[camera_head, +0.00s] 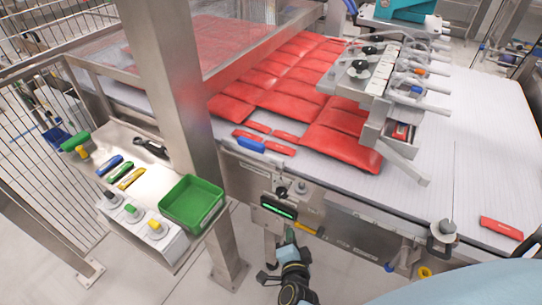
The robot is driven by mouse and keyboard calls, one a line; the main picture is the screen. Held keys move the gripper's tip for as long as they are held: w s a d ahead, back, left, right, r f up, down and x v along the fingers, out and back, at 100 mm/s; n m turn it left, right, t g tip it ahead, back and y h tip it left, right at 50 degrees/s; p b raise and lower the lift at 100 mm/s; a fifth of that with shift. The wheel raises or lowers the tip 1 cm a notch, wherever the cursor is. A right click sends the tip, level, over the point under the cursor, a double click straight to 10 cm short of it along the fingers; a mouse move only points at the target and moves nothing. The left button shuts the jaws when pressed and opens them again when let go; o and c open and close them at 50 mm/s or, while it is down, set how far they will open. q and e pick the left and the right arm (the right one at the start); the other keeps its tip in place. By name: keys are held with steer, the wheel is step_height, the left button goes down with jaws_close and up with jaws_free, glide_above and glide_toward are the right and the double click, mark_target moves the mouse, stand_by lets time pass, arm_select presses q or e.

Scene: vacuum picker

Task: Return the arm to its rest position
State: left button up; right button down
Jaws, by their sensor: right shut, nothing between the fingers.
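My right gripper (268,275) is low at the bottom centre, in front of the conveyor machine and below its edge. It is dark and small in the picture, with light-blue and black arm links beside it. It is shut with nothing in it, and apart from the red packs. My left gripper is not in view. A large light-blue part of my own body fills the bottom right corner.
Red packs (340,145) lie on the white conveyor (470,130) under a suction picker head (378,75). A steel post (175,90) stands left of centre. A shelf holds a green tray (192,203), coloured tools and buttons. Floor shows at the bottom.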

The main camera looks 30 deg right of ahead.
steer(key=s+a+f+n+g+y+b, duration=0.1)
steer(key=s+a+f+n+g+y, duration=0.15)
steer(key=s+f+n, duration=0.55)
steer(key=s+a+f+n+g+y+b, duration=0.2)
steer(key=s+a+f+n+y, duration=0.25)
steer(key=f, duration=0.75)
steer(key=s+d+f+n+g, duration=0.2)
steer(key=s+f, duration=0.1)
steer(key=s, duration=0.4)
steer(key=s+d+f+n+g, duration=0.3)
steer(key=s+f, duration=0.1)
steer(key=s, duration=0.4)
steer(key=s+d+f+n+g+b, duration=0.1)
steer(key=s+d+f+n+g, duration=0.1)
steer(key=s, duration=0.5)
steer(key=shift+s+d+f+n+g+h, duration=0.15)
steer(key=shift+d+f+n+g+h, duration=0.25)
steer(key=shift+d+f, duration=0.3)
